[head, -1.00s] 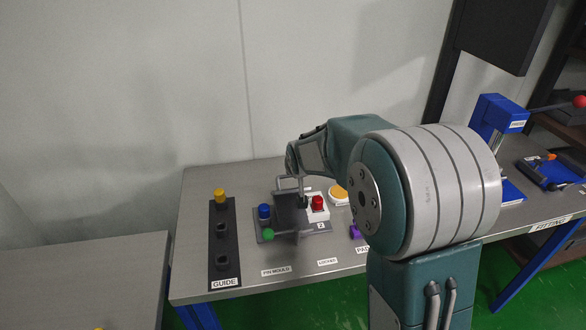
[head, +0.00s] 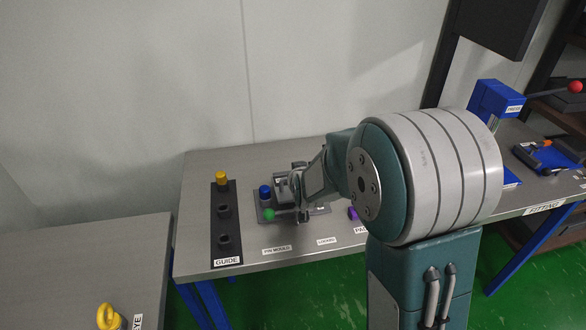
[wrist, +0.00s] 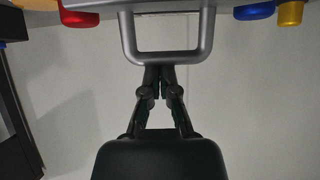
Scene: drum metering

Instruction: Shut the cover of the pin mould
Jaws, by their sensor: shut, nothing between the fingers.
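The pin mould's grey base plate (head: 322,209) lies on the bench behind its label, with a blue knob (head: 265,192) and a green ball (head: 268,214) at its left. My gripper (head: 293,188) is down over the mould and partly hidden by my wrist. In the wrist view my gripper's fingers (wrist: 158,76) are shut and empty, at the bar of the cover's grey loop handle (wrist: 167,56). I cannot tell whether they touch. The cover's grey edge (wrist: 140,4) shows at the top there. My arm hides most of the cover, so its angle is unclear.
A dark guide strip (head: 227,240) with a yellow knob (head: 222,178) stands left of the mould. A purple piece (head: 352,213) lies to the right. A yellow eye bolt (head: 107,316) is on the nearer left table. The bench behind the guide is clear.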

